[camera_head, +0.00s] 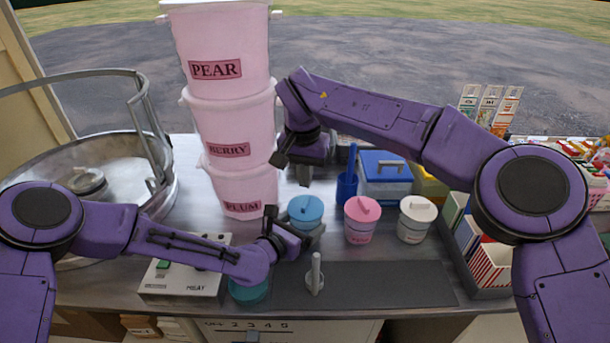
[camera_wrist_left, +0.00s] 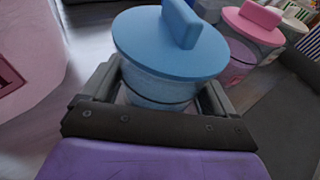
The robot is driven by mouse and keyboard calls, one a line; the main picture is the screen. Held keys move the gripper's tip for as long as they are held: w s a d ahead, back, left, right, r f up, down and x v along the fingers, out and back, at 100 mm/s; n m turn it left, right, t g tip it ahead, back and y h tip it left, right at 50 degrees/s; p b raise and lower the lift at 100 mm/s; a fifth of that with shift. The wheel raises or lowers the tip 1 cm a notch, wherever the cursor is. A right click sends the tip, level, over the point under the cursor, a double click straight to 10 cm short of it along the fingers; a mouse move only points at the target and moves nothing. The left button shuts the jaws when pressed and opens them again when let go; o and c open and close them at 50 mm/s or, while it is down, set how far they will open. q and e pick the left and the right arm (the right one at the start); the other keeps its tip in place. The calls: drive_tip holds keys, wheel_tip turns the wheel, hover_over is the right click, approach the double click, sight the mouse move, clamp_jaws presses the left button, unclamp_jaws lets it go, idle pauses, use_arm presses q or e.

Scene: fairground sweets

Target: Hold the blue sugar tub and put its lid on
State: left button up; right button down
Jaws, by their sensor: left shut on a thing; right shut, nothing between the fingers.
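The blue sugar tub (camera_wrist_left: 155,92) stands between my left gripper's fingers in the left wrist view. The blue lid (camera_head: 305,208), with its upright bar handle, lies over the tub's mouth and also shows in the left wrist view (camera_wrist_left: 165,48). I cannot tell whether it is fully seated. My left gripper (camera_head: 298,238) is shut on the tub from the near left side. My right gripper (camera_head: 306,178) is shut and empty, pointing down just above and behind the lid, apart from it.
Pink (camera_head: 361,220) and white (camera_head: 416,219) lidded tubs stand to the right. Stacked pink buckets (camera_head: 235,130) rise at the left. A teal round thing (camera_head: 250,291) is partly under my left arm. A grey stub (camera_head: 315,275) stands on the dark mat (camera_head: 400,283), otherwise clear.

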use_arm(q)
drive_tip(key=shift+f, duration=0.15)
drive_tip(key=shift+w, duration=0.1)
drive_tip(key=o, duration=0.6)
